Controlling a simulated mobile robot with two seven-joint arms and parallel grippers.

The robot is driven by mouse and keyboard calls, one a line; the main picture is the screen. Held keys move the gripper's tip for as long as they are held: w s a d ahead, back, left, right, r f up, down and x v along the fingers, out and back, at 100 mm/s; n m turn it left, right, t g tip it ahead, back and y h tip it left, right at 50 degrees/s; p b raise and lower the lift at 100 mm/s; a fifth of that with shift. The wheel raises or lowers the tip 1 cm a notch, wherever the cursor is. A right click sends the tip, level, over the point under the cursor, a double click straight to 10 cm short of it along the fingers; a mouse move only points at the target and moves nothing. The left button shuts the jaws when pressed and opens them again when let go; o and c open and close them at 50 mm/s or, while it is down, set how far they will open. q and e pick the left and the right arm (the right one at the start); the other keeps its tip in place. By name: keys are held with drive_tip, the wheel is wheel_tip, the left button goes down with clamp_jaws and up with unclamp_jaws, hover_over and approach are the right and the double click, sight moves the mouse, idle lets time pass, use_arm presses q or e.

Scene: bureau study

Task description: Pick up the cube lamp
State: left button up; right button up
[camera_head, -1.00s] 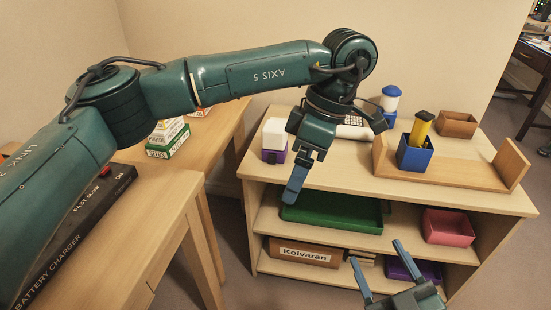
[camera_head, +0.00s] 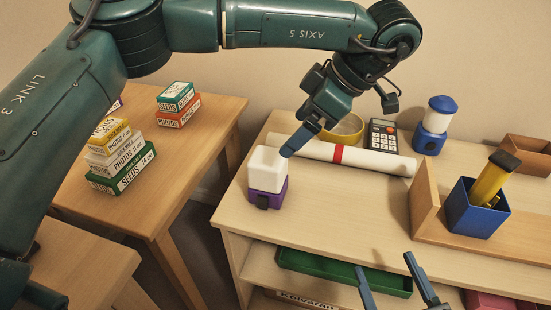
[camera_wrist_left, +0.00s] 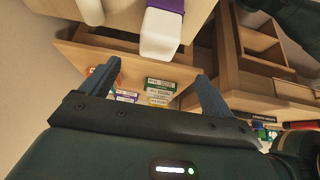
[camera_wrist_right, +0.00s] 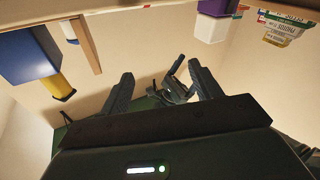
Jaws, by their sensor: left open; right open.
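The cube lamp, a white block on a purple base, stands upright near the left end of the shelf top in the head view (camera_head: 268,177). It also shows at the top of the left wrist view (camera_wrist_left: 161,35) and of the right wrist view (camera_wrist_right: 211,24). My left gripper (camera_head: 290,148) is open, its fingertips by the lamp's upper right corner in the head view. In the left wrist view the lamp appears beyond the fingers, not gripped. My right gripper (camera_head: 388,268) is open and empty in front of the shelf.
Behind the lamp lie a white roll with a red band (camera_head: 365,158), a yellow bowl (camera_head: 346,130) and a calculator (camera_head: 381,134). A blue lantern (camera_head: 430,138), a wooden stand (camera_head: 424,205) and a blue cup (camera_head: 477,212) are to the right. A table with boxes (camera_head: 185,185) is left.

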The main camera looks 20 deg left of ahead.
sight(269, 156)
use_arm(q)
drive_tip(key=b+x, duration=0.2)
drive_tip(key=x, duration=0.5)
drive_tip(key=shift+s+a+f, duration=0.15)
drive_tip(key=shift+f, duration=0.1)
drive_tip(key=x, duration=0.1)
drive_tip(key=b+x, duration=0.1)
drive_tip(key=x, duration=0.1)
drive_tip(key=b+x, duration=0.1)
drive_tip(key=shift+w+a+f, duration=0.1)
drive_tip(key=shift+w+f, duration=0.2)
drive_tip(key=shift+a+f, duration=0.25)
drive_tip(key=shift+f, duration=0.05)
drive_tip(key=shift+c, duration=0.2)
drive_tip(key=shift+r, duration=0.1)
drive_tip(key=c, duration=1.2)
use_arm(e)
drive_tip(key=shift+a+m+y, duration=0.4)
drive_tip(key=shift+y, duration=0.1)
